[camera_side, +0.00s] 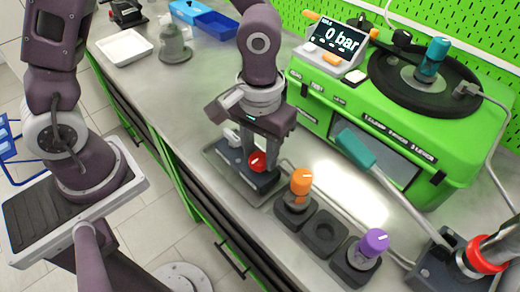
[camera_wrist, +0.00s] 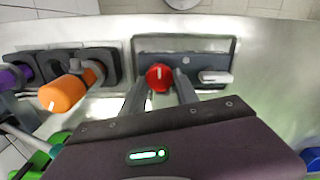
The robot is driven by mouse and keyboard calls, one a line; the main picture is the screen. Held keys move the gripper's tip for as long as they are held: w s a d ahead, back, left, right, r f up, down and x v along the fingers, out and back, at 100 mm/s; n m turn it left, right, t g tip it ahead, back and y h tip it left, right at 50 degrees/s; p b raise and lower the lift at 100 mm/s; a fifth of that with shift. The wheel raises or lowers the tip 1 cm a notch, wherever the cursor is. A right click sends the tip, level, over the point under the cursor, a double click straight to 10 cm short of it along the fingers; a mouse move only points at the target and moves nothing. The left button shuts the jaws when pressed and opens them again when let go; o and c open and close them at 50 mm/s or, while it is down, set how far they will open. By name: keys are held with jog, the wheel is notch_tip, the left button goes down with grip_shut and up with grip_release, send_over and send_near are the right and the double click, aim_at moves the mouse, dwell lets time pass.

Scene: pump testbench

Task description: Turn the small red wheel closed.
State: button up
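The small red wheel (camera_side: 257,162) sits on a dark grey valve block on the bench, in the middle of the side view. It also shows in the wrist view (camera_wrist: 159,77), with a white mark pointing up in that picture. My gripper (camera_side: 259,162) points down over it. Its two fingers are apart, one on each side of the wheel, and also show in the wrist view (camera_wrist: 161,80). The fingertips lie very close to the wheel's rim. I cannot tell whether they touch it.
An orange knob (camera_side: 301,182) and a purple knob (camera_side: 374,243) stand beside the wheel's block, with a dark empty-looking mount (camera_side: 324,232) between them. The green pump unit (camera_side: 450,160) stands behind, its display (camera_side: 337,43) reading 0 bar. A white tray (camera_side: 124,47) lies far left.

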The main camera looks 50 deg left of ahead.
jog(key=shift+m, duration=0.3)
grip_shut()
jog(key=m, duration=0.3)
jog(key=shift+d+m, duration=0.1)
jog(key=shift+m, duration=0.2)
jog(key=m, duration=0.4)
jog(key=shift+m, duration=0.3)
jog(key=m, duration=0.4)
jog(key=shift+d, duration=0.1)
jog(key=shift+m, duration=2.5)
jog(key=o, duration=1.3)
grip_release()
jog(key=shift+s, duration=0.1)
jog(key=shift+c, duration=0.2)
